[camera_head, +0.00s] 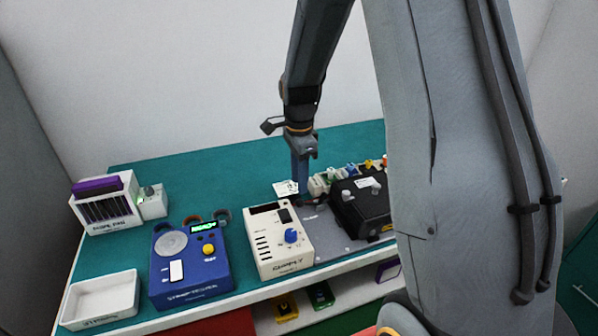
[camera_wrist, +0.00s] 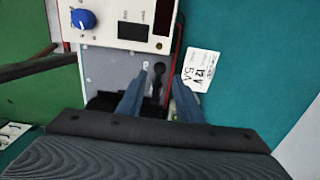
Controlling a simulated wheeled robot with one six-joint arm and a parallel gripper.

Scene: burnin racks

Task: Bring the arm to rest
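My gripper (camera_head: 301,185) reaches down behind the cream supply unit (camera_head: 266,262), close to a small white card (camera_head: 286,188). In the wrist view my gripper (camera_wrist: 160,85) has its two blue-grey fingers apart, with a gap between them. A grey panel with small dark parts shows beyond the gap. I see nothing clearly held. The supply unit (camera_wrist: 118,12) with its blue knob is just beyond the fingertips. The card (camera_wrist: 201,70), marked 12 V 5A, lies to the right of the fingers. My arm is bent down over the bench.
On the teal bench (camera_head: 200,165) stand a blue tester (camera_head: 190,280), a white tray (camera_head: 100,302), and a white rack (camera_head: 105,205) with a purple item. A black case (camera_head: 360,205) and several small coloured parts are right of my gripper. Bench room is clear at the back left.

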